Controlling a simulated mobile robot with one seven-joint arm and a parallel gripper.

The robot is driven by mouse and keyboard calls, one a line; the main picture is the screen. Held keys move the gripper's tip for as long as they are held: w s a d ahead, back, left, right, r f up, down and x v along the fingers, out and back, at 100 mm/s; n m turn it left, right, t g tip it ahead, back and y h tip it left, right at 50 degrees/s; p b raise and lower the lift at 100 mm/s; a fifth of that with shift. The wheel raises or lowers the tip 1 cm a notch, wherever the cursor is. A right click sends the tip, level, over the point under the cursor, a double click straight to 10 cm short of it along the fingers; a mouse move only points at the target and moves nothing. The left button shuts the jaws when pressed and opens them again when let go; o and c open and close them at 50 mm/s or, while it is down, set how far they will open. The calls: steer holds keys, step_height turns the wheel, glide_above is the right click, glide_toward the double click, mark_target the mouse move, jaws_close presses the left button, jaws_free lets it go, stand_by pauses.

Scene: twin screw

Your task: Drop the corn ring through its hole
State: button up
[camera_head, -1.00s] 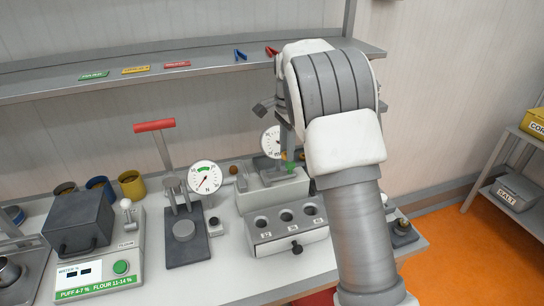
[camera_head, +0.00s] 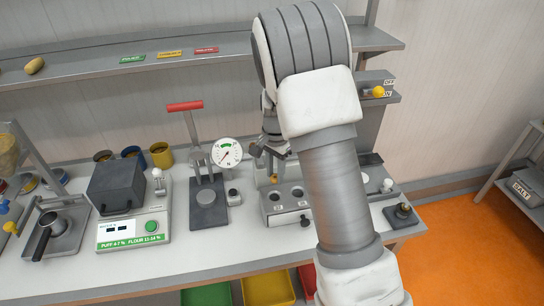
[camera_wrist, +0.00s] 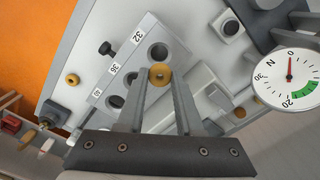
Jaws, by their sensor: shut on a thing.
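The corn ring (camera_wrist: 160,74) is a small golden-brown ring held between the fingertips of my gripper (camera_wrist: 159,79) in the wrist view. It appears at the near edge of the round hole labelled 32 (camera_wrist: 158,52) and partly overlaps it in the picture; its height above the hole is not clear. The grey hole block (camera_wrist: 128,75) has three holes, with labels 32, 36 and 40. The block (camera_head: 284,218) also shows in the head view, partly behind my arm. My gripper (camera_head: 273,170) points down at its back there.
A dial gauge (camera_wrist: 290,78) stands right of the block in the wrist view. A black knob (camera_wrist: 105,48) sticks out of the block's front. Another small ring-like piece (camera_wrist: 72,80) lies apart on the left. A red-handled press (camera_head: 205,160) stands left of the block in the head view.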

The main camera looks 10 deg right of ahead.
steer(key=shift+s+a+f, duration=0.1)
steer(key=shift+s+f, duration=0.1)
steer(key=shift+f+b, duration=2.05)
steer(key=shift+f, duration=0.85)
steer(key=o, duration=1.4)
steer(key=shift+r+p, duration=2.3)
steer(key=shift+r, duration=1.25)
